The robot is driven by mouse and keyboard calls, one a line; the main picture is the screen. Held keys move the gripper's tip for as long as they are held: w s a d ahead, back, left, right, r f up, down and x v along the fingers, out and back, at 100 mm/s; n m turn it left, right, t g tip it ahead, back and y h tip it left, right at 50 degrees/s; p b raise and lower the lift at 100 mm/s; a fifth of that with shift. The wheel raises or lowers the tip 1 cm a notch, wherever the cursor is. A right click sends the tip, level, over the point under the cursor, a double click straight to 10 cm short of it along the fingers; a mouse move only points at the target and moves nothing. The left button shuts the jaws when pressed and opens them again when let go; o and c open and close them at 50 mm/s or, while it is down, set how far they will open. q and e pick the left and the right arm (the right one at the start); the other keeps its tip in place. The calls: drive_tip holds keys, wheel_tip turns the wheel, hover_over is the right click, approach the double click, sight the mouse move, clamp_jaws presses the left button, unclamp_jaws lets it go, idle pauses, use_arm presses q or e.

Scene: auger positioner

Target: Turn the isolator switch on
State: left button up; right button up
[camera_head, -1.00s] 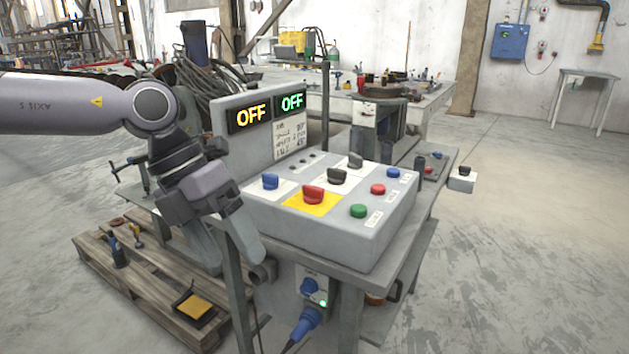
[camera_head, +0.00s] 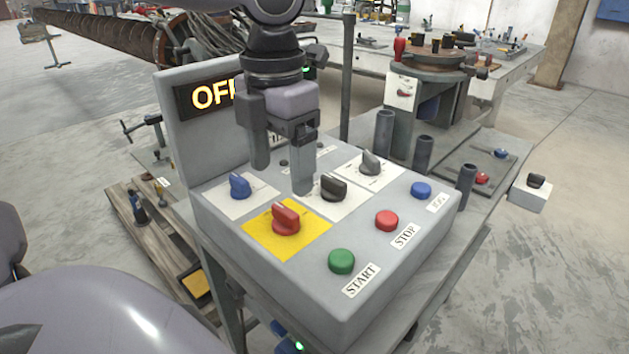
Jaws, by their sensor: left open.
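A grey control box (camera_head: 340,300) stands on a bench. A red rotary knob (camera_head: 286,219) sits on its yellow plate (camera_head: 262,238); I take it to be the isolator switch. My left gripper (camera_head: 281,180) hangs pointing down over the box's back part, behind the red knob and apart from it. Its two fingers are spread with nothing between them. The display panel (camera_head: 180,125) shows an amber OFF (camera_head: 207,97), partly covered by my gripper; the second display is hidden. My right gripper is out of view.
Other knobs on the box are blue (camera_head: 240,186), black (camera_head: 333,187) and grey (camera_head: 370,162). Green (camera_head: 341,261), red (camera_head: 387,220) and blue (camera_head: 421,190) buttons line the right side. A pallet (camera_head: 130,215) lies at left. Floor at far right is clear.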

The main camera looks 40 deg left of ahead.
sight(285, 209)
use_arm(q)
drive_tip(key=shift+w+f, duration=0.1)
drive_tip(key=shift+w, duration=0.1)
drive_tip(key=shift+f, duration=0.35)
wheel_tip(285, 209, down, 6)
drive_tip(key=shift+s+f+b, duration=0.1)
drive_tip(key=shift+f+b, duration=0.05)
drive_tip(key=shift+b, duration=0.25)
drive_tip(key=c, duration=1)
